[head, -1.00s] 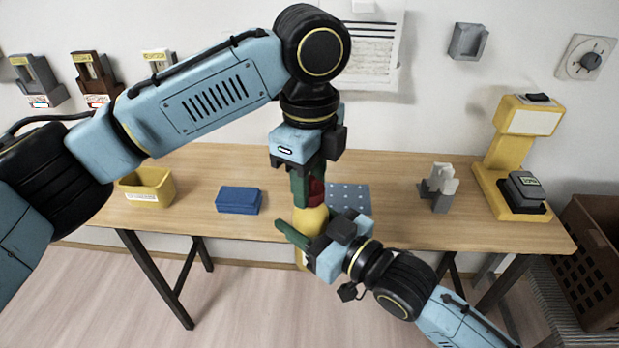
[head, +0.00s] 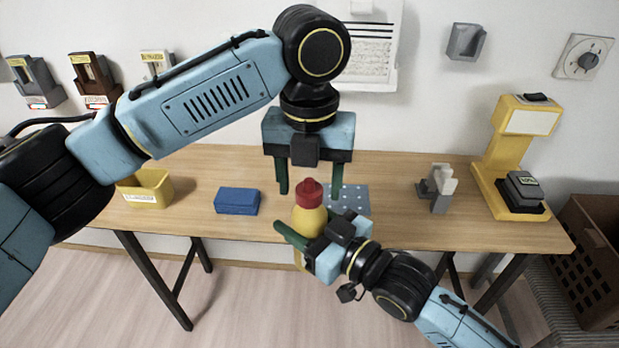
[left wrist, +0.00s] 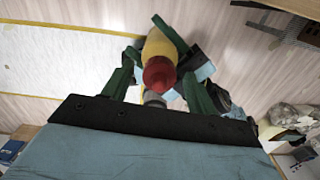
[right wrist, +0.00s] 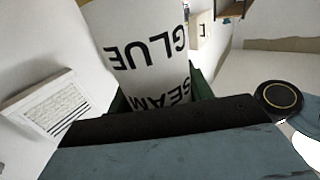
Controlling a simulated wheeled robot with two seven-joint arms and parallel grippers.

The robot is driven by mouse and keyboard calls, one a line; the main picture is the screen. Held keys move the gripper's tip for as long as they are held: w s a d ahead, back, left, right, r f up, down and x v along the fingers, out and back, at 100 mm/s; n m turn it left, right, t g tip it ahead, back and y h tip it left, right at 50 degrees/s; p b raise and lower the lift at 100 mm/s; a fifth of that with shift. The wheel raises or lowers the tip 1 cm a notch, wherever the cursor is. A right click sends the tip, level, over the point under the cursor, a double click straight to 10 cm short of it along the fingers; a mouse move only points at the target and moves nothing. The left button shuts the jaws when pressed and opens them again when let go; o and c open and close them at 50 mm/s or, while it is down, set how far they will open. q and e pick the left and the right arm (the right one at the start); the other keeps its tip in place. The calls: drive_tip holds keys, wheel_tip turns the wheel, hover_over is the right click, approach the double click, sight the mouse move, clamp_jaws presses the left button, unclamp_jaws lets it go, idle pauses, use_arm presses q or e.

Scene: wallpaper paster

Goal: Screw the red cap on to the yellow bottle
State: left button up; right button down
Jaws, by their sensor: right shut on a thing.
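The yellow bottle (head: 308,222) stands upright in front of the table's front edge, with the red cap (head: 309,193) on its top. How far the cap is screwed on cannot be told. My right gripper (head: 303,243) is shut around the bottle's body. The right wrist view shows the bottle's white label (right wrist: 140,50) with black lettering close up. My left gripper (head: 309,190) is open above the bottle, fingers pointing down, one on each side of the cap and apart from it. In the left wrist view the cap (left wrist: 159,74) lies between the open fingers.
On the wooden table (head: 400,215) are a yellow bin (head: 147,190), a blue block (head: 237,201), a blue dotted mat (head: 352,198), a grey holder (head: 438,188) and a yellow stand (head: 507,165). A brown crate (head: 590,262) stands at the right.

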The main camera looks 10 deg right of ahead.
use_arm(q)
wheel_tip(320, 180, up, 12)
idle(0.7)
idle(0.5)
